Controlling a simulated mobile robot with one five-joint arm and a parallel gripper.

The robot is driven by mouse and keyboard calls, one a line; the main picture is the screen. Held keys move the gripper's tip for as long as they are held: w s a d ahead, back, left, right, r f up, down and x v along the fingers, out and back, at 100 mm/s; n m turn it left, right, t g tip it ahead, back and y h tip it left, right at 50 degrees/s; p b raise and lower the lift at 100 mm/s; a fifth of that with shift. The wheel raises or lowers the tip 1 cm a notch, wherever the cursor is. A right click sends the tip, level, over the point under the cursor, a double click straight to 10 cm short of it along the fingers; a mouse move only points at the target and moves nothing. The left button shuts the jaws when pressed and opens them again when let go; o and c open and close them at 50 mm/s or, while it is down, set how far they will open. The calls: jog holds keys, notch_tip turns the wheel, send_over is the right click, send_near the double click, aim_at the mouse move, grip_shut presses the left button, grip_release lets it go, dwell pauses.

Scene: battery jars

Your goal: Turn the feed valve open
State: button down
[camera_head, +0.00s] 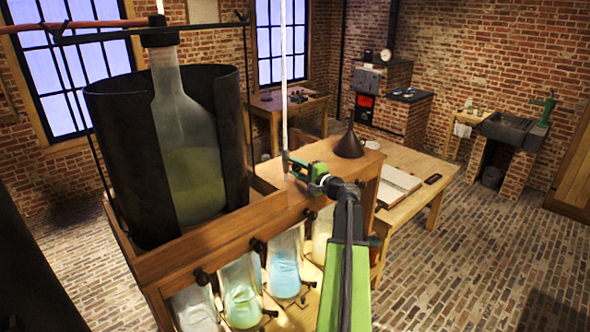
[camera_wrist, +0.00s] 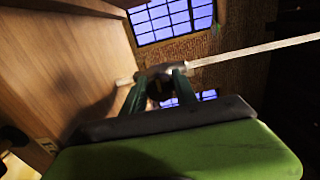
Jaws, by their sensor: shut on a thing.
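My gripper (camera_head: 291,166) is at the top of the wooden stand (camera_head: 225,236), at the lower end of an upright pale tube (camera_head: 284,80). In the wrist view my gripper (camera_wrist: 164,80) has its two dark green fingers around a dark grey piece, which looks like the feed valve (camera_wrist: 158,70). The fingers hide much of it, and I cannot tell how far it is turned. The pale tube (camera_wrist: 250,50) runs off to the right from beside the fingertips in that view. A large glass bottle (camera_head: 190,150) with yellowish liquid stands in a dark open holder (camera_head: 120,160) on the stand's left.
Several glass jars with pale and bluish liquid, such as this one (camera_head: 285,265), sit below the stand's top. A dark funnel (camera_head: 348,144) stands at its right end. Brick floor at right is clear.

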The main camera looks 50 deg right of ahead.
jog(key=shift+n, duration=0.3)
jog(key=c, duration=1)
grip_release()
jog(key=s, duration=0.5)
jog(key=s+a, duration=0.1)
jog(key=s, duration=1.1)
jog(key=shift+s+a, duration=0.2)
